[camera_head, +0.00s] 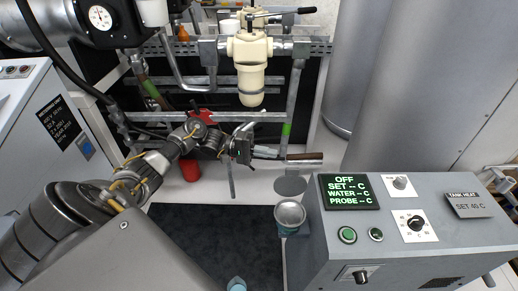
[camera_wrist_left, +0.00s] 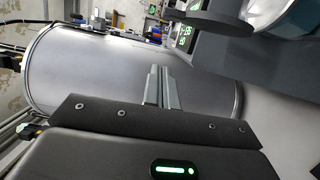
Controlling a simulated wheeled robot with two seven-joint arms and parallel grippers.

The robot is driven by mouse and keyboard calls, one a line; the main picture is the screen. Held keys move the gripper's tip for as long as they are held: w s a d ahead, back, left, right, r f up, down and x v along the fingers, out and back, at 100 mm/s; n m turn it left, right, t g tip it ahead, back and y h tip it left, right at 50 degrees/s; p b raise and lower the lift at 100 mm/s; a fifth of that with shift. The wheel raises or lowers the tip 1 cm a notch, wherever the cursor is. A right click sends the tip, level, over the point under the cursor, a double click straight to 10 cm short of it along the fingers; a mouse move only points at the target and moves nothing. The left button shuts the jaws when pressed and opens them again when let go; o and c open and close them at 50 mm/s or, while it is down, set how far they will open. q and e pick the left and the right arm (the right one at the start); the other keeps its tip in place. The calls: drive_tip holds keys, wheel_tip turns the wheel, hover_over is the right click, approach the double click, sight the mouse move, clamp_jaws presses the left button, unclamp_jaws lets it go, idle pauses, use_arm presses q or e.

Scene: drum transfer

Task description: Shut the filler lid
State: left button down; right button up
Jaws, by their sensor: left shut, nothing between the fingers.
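The filler (camera_head: 290,213) is a round metal cup at the left edge of the grey control box. Its grey disc-shaped lid (camera_head: 290,184) stands open, raised behind the mouth. In the left wrist view the lid (camera_wrist_left: 217,17) shows as a dark disc at the top, beside the filler mouth (camera_wrist_left: 287,14). My left gripper (camera_head: 277,154) is shut and empty, a little behind and left of the lid. In the left wrist view its fingers (camera_wrist_left: 162,88) are together, apart from the lid. My right gripper is not in view.
The control box (camera_head: 450,235) carries a green display (camera_head: 350,191), buttons and knobs. A brown-handled bar (camera_head: 304,157) lies just right of my left fingertips. A cream filter housing (camera_head: 250,75) hangs behind the arm. A large grey tank (camera_head: 430,90) stands at the right.

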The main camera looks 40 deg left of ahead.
sight(291, 183)
use_arm(q)
drive_tip(key=s+d+p, duration=0.1)
drive_tip(key=d+p, duration=0.2)
drive_tip(key=d, duration=0.3)
drive_tip(key=shift+s+d, duration=0.2)
drive_tip(key=shift+d, duration=0.2)
drive_tip(key=shift+r, duration=0.1)
